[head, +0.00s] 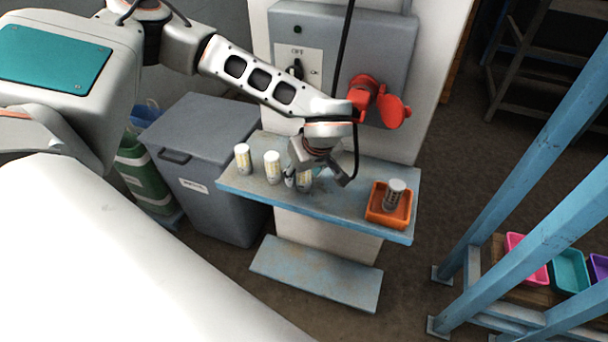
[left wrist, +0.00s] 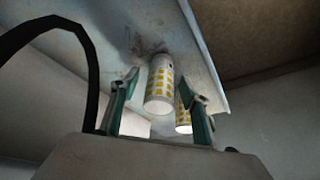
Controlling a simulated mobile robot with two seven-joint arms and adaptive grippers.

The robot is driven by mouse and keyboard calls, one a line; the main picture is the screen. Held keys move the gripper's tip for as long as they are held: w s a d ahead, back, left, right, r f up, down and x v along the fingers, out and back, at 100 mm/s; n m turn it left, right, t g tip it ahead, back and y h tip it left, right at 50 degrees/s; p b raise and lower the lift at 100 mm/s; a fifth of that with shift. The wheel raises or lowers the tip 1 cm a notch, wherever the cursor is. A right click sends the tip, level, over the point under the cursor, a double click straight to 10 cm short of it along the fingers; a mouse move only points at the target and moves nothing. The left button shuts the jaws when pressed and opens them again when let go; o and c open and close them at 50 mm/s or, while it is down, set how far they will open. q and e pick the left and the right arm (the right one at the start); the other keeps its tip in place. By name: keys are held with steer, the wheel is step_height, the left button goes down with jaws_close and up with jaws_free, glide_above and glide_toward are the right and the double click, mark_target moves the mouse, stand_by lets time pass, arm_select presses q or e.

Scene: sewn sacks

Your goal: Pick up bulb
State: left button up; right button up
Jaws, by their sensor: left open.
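In the left wrist view, my fingers (left wrist: 158,99) are spread either side of a bulb (left wrist: 160,84), with gaps on both sides. Another bulb (left wrist: 183,118) is partly hidden behind the right finger. My right gripper is not in view.
An orange tray (head: 377,216) holding a grey cylinder (head: 394,194) sits at the shelf's right end. A grey switch box (head: 335,25) with a red connector (head: 364,92) is above the shelf. A grey bin (head: 205,190) stands left; blue posts (head: 530,165) stand right.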

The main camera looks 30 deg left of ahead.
arm_select(q)
steer(key=c, duration=1.2)
steer(key=shift+r, duration=0.1)
